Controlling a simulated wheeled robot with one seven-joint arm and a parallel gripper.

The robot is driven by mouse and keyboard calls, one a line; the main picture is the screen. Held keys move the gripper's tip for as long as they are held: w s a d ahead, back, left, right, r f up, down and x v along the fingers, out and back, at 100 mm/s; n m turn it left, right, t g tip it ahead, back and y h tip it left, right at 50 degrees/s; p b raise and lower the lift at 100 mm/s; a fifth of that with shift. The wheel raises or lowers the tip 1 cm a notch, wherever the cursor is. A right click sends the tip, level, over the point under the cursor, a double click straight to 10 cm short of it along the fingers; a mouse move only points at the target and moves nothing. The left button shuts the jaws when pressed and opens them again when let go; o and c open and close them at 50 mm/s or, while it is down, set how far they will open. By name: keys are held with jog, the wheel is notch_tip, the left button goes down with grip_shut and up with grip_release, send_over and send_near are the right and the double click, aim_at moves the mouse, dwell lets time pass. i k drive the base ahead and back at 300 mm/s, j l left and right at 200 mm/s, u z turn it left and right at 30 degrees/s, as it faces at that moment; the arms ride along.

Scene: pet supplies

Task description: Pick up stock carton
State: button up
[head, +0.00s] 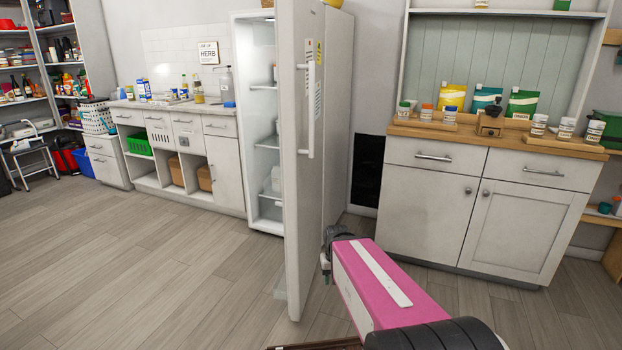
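I cannot pick out the stock carton with certainty. A pink box-shaped body (372,272) with a white strip along its top is at the lower middle, close to the camera. I cannot tell whether it is a carton or a casing of my arm. A dark piece at its far left end appears to be my gripper (328,256). It is in front of the tall white door, above the floor. Its fingers are too small and partly hidden, so I cannot see whether they are open or hold something.
The white fridge door (303,160) stands open, projecting towards me. A white cabinet with a wooden top (497,139) stands at the right, with jars and pouches. At the left is a low counter (183,106) with baskets in its cubbies. The floor (140,275) at the left is clear.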

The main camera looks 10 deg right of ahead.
aim_at(143, 87)
jog(key=i+j+u, duration=0.1)
jog(key=u, duration=0.35)
jog(key=i+j+u, duration=0.1)
jog(key=u, duration=0.3)
jog(key=i+j+u, duration=0.1)
jog(key=u, duration=0.35)
jog(key=i+u, duration=0.25)
jog(key=i, duration=0.45)
jog(key=i+j, duration=0.1)
jog(key=i, duration=4.55)
jog(key=i+l+z, duration=0.1)
jog(key=i+z, duration=0.4)
jog(key=z, duration=0.2)
